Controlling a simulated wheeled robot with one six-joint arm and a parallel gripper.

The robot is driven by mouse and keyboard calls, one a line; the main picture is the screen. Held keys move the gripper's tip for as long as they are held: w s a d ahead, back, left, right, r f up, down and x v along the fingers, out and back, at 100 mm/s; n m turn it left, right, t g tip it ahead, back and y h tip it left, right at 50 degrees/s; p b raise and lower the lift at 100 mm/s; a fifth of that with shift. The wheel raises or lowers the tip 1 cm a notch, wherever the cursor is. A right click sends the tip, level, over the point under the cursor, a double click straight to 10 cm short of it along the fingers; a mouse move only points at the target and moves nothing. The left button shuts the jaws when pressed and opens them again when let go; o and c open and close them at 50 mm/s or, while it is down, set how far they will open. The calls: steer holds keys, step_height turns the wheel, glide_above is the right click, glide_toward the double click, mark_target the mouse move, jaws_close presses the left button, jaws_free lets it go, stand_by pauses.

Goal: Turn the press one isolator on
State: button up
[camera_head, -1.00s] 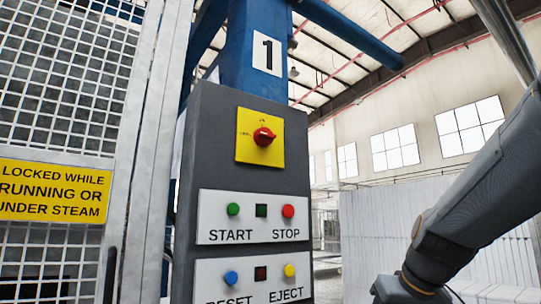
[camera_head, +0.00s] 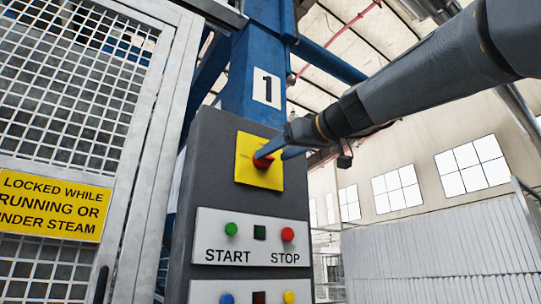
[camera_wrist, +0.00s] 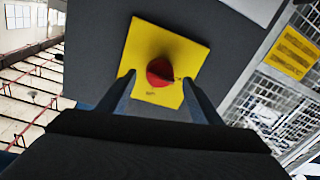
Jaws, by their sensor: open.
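The press one isolator is a red rotary knob (camera_head: 263,161) on a yellow square plate (camera_head: 244,176), on the upper part of the grey control panel under the sign "1" (camera_head: 267,88). The red knob also shows in the wrist view (camera_wrist: 160,71). My gripper (camera_head: 270,156) reaches in from the right at the knob. In the wrist view its two blue fingers (camera_wrist: 160,82) are apart, one on each side of the knob. Whether they touch the knob I cannot tell. Part of the plate is hidden behind the fingers.
Below the isolator, the panel has a green START button (camera_head: 231,229) and a red STOP button (camera_head: 288,234). A blue button (camera_head: 227,299) and a yellow button (camera_head: 290,297) sit lower. A mesh guard door (camera_head: 75,95) with a yellow warning sign (camera_head: 52,204) stands left.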

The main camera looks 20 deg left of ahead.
mark_target(269, 159)
steer(key=shift+p+x, duration=0.35)
steer(key=shift+x, duration=1.2)
steer(key=shift+c, duration=0.3)
steer(key=c, duration=0.9)
steer(key=shift+c, duration=0.2)
